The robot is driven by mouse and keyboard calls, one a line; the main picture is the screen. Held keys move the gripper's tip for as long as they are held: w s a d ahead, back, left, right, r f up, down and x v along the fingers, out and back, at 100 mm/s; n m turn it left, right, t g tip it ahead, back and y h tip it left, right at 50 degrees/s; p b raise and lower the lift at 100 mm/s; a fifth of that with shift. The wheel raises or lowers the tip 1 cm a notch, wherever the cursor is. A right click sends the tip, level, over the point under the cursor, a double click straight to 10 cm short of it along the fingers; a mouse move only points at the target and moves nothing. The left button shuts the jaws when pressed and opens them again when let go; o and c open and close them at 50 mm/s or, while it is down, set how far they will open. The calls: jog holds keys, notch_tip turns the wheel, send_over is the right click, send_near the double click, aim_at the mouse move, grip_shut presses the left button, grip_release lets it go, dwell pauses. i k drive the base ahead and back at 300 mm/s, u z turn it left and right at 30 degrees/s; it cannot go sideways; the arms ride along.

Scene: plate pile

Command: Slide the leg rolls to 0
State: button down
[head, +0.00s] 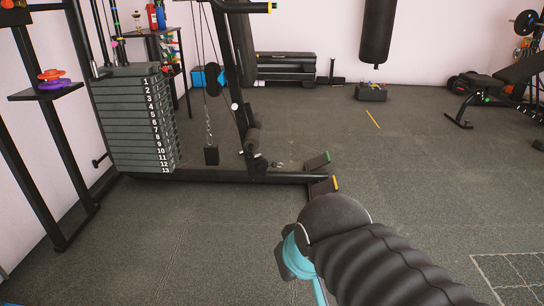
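The weight machine (225,176) stands left of centre in the head view. Dark rounded pads that look like the leg rolls (253,137) sit low on its upright, above the base bar. They are small and dark here, and I cannot make out a scale or a 0 mark by them. My arm, with a black ribbed sleeve and a teal part, reaches in from the bottom right, well in front of the machine. My gripper's fingers do not show.
The numbered weight stack (135,120) stands at the left, with a black rack (45,130) beside it. A punching bag (377,32) hangs at the back. The floor (420,175) at the right is mostly clear.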

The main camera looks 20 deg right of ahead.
aim_at(252, 142)
jog(key=u, duration=0.3)
jog(key=k, duration=0.25)
jog(key=z, duration=1.05)
jog(key=i, duration=1.55)
jog(key=u, duration=0.6)
